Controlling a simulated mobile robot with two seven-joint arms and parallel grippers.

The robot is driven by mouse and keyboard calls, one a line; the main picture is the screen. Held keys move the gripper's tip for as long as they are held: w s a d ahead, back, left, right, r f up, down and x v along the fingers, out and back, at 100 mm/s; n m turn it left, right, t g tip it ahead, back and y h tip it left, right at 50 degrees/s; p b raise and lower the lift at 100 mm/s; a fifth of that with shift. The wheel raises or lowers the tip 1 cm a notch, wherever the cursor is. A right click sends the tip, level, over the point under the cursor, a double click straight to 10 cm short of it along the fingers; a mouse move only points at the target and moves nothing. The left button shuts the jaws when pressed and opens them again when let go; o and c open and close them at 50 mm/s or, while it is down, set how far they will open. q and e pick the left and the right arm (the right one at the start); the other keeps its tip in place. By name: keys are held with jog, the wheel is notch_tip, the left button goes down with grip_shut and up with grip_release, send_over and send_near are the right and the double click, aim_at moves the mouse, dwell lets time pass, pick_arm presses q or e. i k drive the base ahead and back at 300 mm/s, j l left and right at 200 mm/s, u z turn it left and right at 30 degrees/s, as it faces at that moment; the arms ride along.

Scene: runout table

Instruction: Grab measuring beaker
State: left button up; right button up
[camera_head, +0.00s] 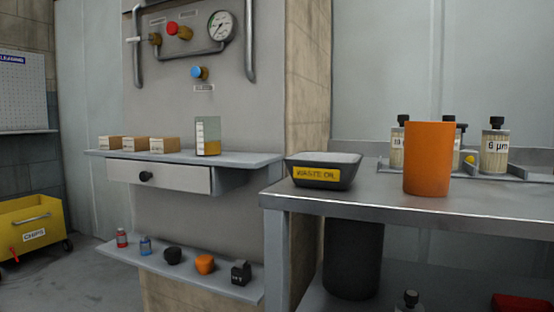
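The measuring beaker (207,137) is a clear, straight-sided vessel with pale markings and amber liquid in its lower part. It stands upright on the grey wall shelf (247,159), toward the shelf's right side, to the right of several small cardboard boxes. Nothing touches it that I can see. Neither of my grippers shows in the head view.
A drawer (160,177) hangs under the shelf. Small items stand on a lower ledge (190,276). The metal table (470,198) at right holds a waste oil tray (322,170), an orange cylinder (428,160) and several bottles. A yellow chips cart (33,226) stands left.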

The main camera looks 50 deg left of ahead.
aim_at(208, 142)
jog(key=j+u, duration=0.1)
jog(key=u, duration=0.4)
jog(key=j+u, duration=0.1)
jog(key=u, duration=0.9)
jog(key=i+j+u, duration=0.1)
jog(key=u, duration=0.35)
